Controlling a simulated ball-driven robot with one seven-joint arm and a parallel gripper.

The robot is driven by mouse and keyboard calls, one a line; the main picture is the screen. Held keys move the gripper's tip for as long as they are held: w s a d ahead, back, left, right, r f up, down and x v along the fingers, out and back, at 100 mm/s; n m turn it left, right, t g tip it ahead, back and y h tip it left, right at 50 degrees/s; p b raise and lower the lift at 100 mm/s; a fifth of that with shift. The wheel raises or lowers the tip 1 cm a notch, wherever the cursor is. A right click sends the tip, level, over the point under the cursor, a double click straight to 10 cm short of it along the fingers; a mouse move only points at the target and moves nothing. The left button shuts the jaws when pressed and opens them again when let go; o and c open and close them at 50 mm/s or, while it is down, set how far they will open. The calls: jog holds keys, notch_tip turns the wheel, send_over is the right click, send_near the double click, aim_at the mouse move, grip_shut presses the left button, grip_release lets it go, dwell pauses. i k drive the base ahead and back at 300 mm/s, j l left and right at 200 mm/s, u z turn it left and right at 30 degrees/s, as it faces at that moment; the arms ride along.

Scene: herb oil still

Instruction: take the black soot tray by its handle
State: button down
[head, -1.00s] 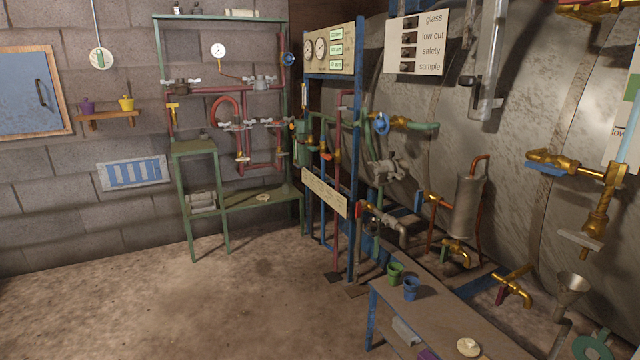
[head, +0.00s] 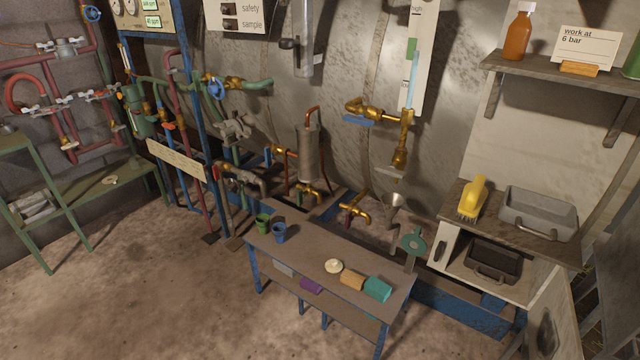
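The black soot tray (head: 497,260) sits inside the open white cabinet (head: 447,275) at the right. Its handle (head: 491,278) is a dark bar on its front, facing me. The cabinet's wooden top is above the tray, and its walls stand at both sides. The back of the tray is in shadow. My gripper is not in view.
A grey tray (head: 540,212) and a yellow brush (head: 472,198) stand on the cabinet top. The cabinet door (head: 550,318) hangs open at the right. A low table (head: 310,258) with two cups stands in front left. Floor at the left is clear.

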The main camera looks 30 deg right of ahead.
aim_at(502, 265)
jog(key=k+l+z, duration=0.35)
jog(key=k+l, duration=0.15)
jog(key=k, duration=0.15)
jog(key=k+l+z, duration=0.4)
jog(key=k+l, duration=0.25)
jog(key=i+j+u, duration=0.25)
jog(key=i+j+z, duration=0.15)
jog(key=i+j, duration=0.85)
jog(key=i+j+z, duration=0.45)
jog(key=j, duration=0.2)
jog(key=k, duration=0.05)
